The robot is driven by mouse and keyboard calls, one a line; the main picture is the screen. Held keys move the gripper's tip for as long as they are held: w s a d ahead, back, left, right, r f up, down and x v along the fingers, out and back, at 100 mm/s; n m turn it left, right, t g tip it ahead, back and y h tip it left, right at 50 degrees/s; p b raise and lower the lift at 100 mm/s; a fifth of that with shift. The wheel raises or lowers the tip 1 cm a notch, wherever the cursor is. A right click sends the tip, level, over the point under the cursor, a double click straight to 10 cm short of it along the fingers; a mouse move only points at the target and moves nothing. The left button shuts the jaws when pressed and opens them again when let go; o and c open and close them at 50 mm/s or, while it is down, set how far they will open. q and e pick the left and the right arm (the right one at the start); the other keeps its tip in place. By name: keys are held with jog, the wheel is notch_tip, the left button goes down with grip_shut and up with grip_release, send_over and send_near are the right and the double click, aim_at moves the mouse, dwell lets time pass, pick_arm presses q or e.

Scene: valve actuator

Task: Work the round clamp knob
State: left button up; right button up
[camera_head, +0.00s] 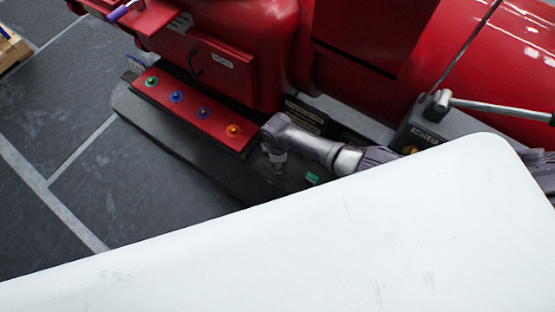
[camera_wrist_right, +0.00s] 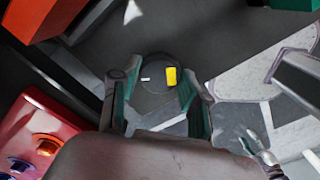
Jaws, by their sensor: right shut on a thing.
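In the right wrist view, my right gripper (camera_wrist_right: 151,82) has a finger on each side of a dark round disc with a small white mark and a yellow mark. I take this disc to be the round clamp knob (camera_wrist_right: 152,91). The gripper is shut on it, and the green inner sides of the fingers show. In the head view, a grey jointed arm comes in from the right and bends down beside the red machine (camera_head: 240,70). The knob cannot be made out there.
A red panel (camera_head: 190,107) with green, blue and orange knobs lies left of the arm; the orange knob (camera_wrist_right: 46,145) shows at lower left in the wrist view. A grey lever (camera_head: 490,105) stands at right. A large white surface hides the lower head view.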

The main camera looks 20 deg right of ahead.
jog(key=m+p, duration=0.1)
jog(key=m, duration=0.4)
jog(key=shift+m, duration=0.3)
jog(key=shift+m+p, duration=0.65)
jog(key=shift+m, duration=1.45)
jog(key=o, duration=1.1)
jog(key=shift+o, duration=0.2)
jog(key=shift+r, duration=0.45)
notch_tip(320, 180, up, 11)
